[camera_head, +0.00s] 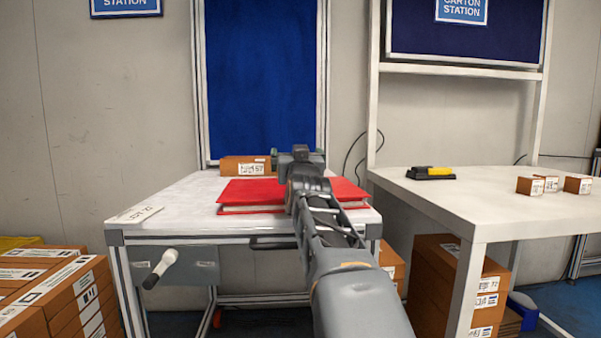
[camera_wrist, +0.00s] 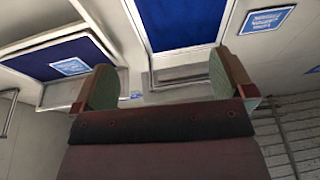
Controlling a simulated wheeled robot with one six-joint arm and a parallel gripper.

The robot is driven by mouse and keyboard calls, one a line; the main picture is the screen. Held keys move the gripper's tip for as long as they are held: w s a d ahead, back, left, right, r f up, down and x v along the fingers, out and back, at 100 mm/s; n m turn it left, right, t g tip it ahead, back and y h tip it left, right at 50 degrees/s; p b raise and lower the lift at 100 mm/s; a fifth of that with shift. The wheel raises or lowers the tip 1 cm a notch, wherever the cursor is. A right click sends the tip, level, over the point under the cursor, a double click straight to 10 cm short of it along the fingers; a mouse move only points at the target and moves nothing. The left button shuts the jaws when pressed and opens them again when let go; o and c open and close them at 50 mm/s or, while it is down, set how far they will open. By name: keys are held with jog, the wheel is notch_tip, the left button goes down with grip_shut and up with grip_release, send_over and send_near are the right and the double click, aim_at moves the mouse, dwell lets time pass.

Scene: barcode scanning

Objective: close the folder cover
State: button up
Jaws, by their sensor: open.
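A red folder (camera_head: 250,190) lies on the white table near its front edge in the head view. Its red upper surface shows on both sides of my arm, with pale edges along the front; my arm hides its middle, so I cannot tell how far its cover is open. My gripper (camera_head: 298,154) is above the back part of the folder, pointing away toward the wall. In the wrist view my gripper (camera_wrist: 164,84) has its two green-padded fingers wide apart with nothing between them. The folder does not show in the wrist view.
A brown carton (camera_head: 245,166) stands behind the folder at the back of the table. A paper label sheet (camera_head: 134,214) lies at the front left corner. A second table (camera_head: 470,200) on the right holds a black-and-yellow device (camera_head: 430,172) and small boxes (camera_head: 530,186).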

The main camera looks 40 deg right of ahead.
jog(key=v, duration=1)
jog(key=shift+s+a+p, duration=0.15)
jog(key=shift+s+p, duration=0.1)
jog(key=shift+p, duration=0.05)
